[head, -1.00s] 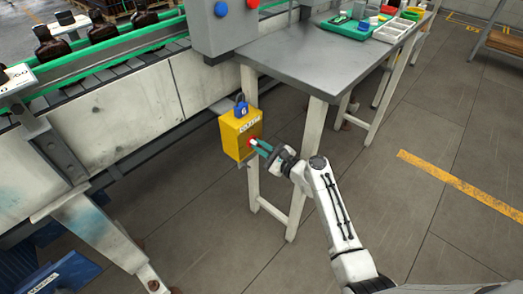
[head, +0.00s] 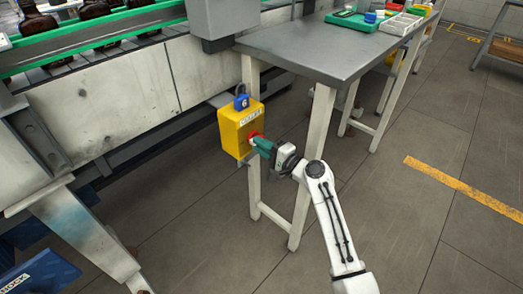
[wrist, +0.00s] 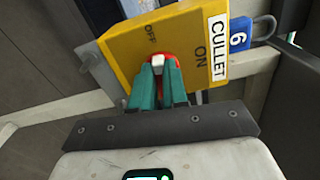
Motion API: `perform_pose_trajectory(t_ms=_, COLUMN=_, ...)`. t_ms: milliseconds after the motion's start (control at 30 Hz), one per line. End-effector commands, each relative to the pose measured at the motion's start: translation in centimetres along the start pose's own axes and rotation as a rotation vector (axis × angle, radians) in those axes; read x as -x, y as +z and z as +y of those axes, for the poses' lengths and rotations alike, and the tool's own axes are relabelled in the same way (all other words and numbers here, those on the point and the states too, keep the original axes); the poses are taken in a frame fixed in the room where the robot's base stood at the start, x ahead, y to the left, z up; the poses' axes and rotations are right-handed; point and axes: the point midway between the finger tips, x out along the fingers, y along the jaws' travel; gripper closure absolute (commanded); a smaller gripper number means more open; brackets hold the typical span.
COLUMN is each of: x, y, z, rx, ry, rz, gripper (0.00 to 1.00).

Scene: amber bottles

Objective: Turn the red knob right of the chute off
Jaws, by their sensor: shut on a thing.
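A yellow box (head: 232,130) labelled CULLET hangs by the table's near legs. It carries a red knob (head: 254,135) on its face. In the wrist view the red knob (wrist: 173,68) has a white grip bar, and the box (wrist: 128,62) shows the words OFF and ON beside it. My gripper (head: 258,142) reaches in from the right. Its green fingers (wrist: 158,75) are shut on the knob's white bar and hide part of the knob. I cannot tell the knob's exact pointing direction. No chute is clearly recognisable.
A blue tag (head: 241,102) marked 6 sits on top of the box. A grey-topped table (head: 310,52) stands above and behind it. A conveyor (head: 90,60) with dark bottles runs at left. The floor at right is open.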

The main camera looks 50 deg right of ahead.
Motion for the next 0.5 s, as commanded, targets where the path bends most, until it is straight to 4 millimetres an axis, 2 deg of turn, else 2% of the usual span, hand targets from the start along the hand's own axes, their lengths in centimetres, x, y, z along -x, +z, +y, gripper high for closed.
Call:
perform_pose_trajectory(t_ms=200, x=0.01, y=0.06, z=0.39, rx=0.088, ry=0.002, rz=-0.002, gripper=1.0)
perform_pose_trajectory(t_ms=500, x=0.03, y=0.06, z=0.34, rx=0.128, ry=0.004, rz=-0.003, gripper=1.0)
